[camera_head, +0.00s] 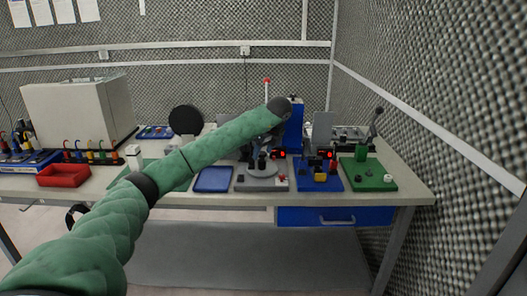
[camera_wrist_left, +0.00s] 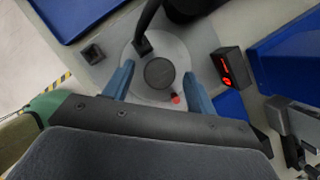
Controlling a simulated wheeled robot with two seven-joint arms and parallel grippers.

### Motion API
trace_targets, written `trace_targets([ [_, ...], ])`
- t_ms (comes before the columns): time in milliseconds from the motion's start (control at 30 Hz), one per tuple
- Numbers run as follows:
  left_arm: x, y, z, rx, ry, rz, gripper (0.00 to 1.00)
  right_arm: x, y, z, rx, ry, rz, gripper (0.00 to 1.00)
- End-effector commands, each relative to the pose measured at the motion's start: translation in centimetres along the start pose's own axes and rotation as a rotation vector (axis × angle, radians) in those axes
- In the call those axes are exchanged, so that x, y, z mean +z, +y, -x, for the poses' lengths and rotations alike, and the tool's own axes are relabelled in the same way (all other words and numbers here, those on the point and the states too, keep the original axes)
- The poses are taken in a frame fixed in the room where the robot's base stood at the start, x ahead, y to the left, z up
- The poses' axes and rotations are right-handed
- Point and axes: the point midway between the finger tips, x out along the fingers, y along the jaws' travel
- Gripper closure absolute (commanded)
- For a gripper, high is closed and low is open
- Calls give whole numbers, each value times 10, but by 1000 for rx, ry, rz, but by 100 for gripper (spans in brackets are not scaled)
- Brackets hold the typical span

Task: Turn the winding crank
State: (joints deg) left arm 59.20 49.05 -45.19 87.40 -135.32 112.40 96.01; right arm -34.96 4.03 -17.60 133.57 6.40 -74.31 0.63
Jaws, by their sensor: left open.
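The station with what looks like the winding crank is a grey board (camera_head: 248,184) with a pale round disc (camera_head: 262,171) on the bench. In the left wrist view the disc (camera_wrist_left: 140,92) carries a dark round knob (camera_wrist_left: 158,73), a black arm (camera_wrist_left: 143,44) and a small red piece (camera_wrist_left: 176,98). I cannot tell which part is the crank handle. My left gripper (camera_head: 262,152) is above the disc, pointing down. Its blue fingers (camera_wrist_left: 158,70) are open, one on each side of the dark knob, with gaps to it. My right gripper is out of view.
A box with a red display (camera_wrist_left: 232,68) stands right of the disc. A blue tray (camera_head: 213,180) lies left, and a blue board (camera_head: 334,184) and green board (camera_head: 378,180) with a lever (camera_head: 374,125) lie right. A red bin (camera_head: 63,175) is far left.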

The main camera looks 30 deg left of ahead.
Motion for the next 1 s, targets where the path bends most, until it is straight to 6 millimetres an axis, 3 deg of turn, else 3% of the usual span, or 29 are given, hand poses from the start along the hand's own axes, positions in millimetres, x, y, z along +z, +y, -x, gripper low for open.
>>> trace_targets([
  [167,0,-1,7,-2,0,0,43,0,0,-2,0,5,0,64],
  [400,2,-1,40,-2,-2,-1,43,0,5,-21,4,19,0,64],
  [700,1,-1,69,-2,-2,0,43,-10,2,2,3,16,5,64],
  [1000,0,0,78,0,0,0,43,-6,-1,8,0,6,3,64],
])
